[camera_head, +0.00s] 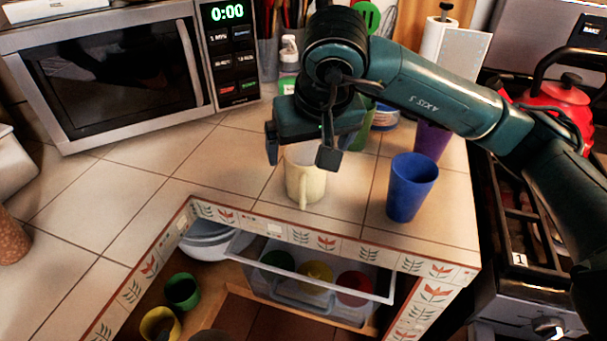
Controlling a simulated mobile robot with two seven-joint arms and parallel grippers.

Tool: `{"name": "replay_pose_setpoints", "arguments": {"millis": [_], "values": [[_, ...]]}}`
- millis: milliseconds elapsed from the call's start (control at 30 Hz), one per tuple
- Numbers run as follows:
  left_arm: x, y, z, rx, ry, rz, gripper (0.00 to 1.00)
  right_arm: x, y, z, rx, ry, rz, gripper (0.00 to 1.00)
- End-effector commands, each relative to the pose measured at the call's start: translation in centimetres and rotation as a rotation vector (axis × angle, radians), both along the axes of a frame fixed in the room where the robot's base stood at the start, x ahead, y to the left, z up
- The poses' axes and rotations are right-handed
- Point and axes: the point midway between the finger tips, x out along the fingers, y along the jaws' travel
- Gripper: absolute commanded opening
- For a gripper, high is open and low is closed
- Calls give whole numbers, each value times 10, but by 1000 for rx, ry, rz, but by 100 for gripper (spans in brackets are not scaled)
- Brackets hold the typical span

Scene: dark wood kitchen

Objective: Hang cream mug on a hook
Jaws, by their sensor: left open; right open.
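The cream mug (306,183) stands upright on the tiled counter (345,215), near its front edge, with its handle facing the front. My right gripper (300,153) comes in from the right and is directly above the mug. I cannot tell whether the fingers touch the mug. No hook can be made out in this view. My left gripper is not in view.
A blue cup (410,188) stands right of the mug, with a purple cup (431,140) behind it. A microwave (110,70) fills the back left. An open drawer (300,285) with cups is below the counter edge. A stove with a red kettle (560,100) is at right.

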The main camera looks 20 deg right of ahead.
Motion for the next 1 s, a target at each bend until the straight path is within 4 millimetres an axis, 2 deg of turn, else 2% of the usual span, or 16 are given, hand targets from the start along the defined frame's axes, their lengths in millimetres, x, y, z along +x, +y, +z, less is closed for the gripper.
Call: {"name": "replay_pose_setpoints", "arguments": {"millis": [100,367,633,767,967,1000], "values": [[-1,0,0,3,2,-1,91,8,0,-20,0,4,-2,95],[-1,0,1,7,3,-1,91,15,-1,-39,2,4,-1,95],[-1,2,4,22,2,-4,91,27,-5,-75,3,4,-1,95],[0,2,4,23,3,-4,91,30,-6,-82,3,2,-1,95],[0,2,3,24,2,-4,91,31,-5,-83,2,1,0,95],[0,2,3,24,2,-4,91,31,-5,-83,3,1,0,93]]}}
